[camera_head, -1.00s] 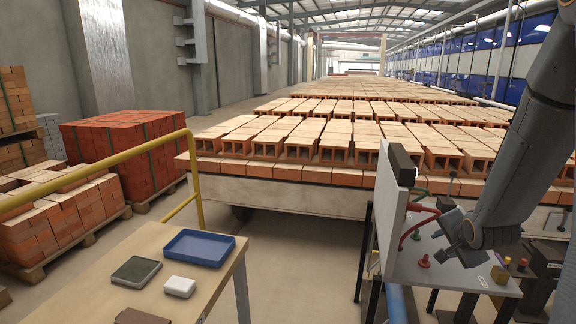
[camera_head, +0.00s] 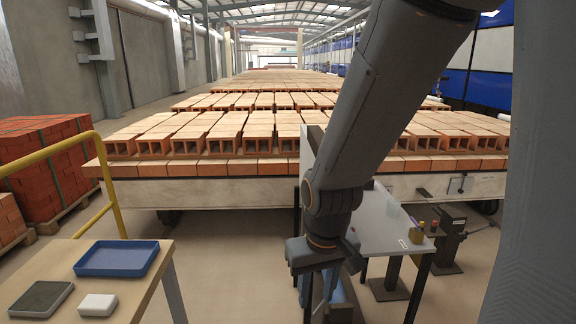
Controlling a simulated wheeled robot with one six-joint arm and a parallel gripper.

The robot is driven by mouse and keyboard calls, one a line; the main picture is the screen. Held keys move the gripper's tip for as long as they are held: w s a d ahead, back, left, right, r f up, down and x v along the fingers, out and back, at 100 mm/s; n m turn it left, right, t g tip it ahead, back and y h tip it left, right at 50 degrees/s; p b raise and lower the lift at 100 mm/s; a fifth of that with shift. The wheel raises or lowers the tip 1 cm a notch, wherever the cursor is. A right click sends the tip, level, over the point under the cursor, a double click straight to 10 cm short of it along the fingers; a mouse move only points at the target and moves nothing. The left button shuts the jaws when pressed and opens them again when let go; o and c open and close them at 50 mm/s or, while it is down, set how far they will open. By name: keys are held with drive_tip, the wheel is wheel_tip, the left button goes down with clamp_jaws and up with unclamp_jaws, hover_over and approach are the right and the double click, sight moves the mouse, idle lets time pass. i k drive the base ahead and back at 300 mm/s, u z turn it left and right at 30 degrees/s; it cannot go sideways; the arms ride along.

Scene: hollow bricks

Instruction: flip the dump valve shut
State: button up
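No dump valve can be made out; my arm covers much of the valve stand. A grey-white table-like panel (camera_head: 385,222) shows to the right of my arm, with a bit of red hose (camera_head: 414,221) and small yellow and red parts (camera_head: 420,229) at its right end. My gripper (camera_head: 318,292) hangs pointing down at the lower middle, in front of the stand's left side. A blue cylinder (camera_head: 341,297) shows behind it. I cannot tell whether the fingers are apart or touch anything.
A wooden table (camera_head: 135,285) at lower left bears a blue tray (camera_head: 117,258), a dark pad (camera_head: 41,299) and a white block (camera_head: 98,305). A yellow rail (camera_head: 50,152) stands behind it. A kiln car of hollow bricks (camera_head: 225,142) spans the back. Floor shows between table and stand.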

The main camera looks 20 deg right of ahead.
sight(418, 228)
drive_tip(key=z, duration=1.5)
drive_tip(key=i, duration=1.15)
drive_tip(key=u, duration=0.45)
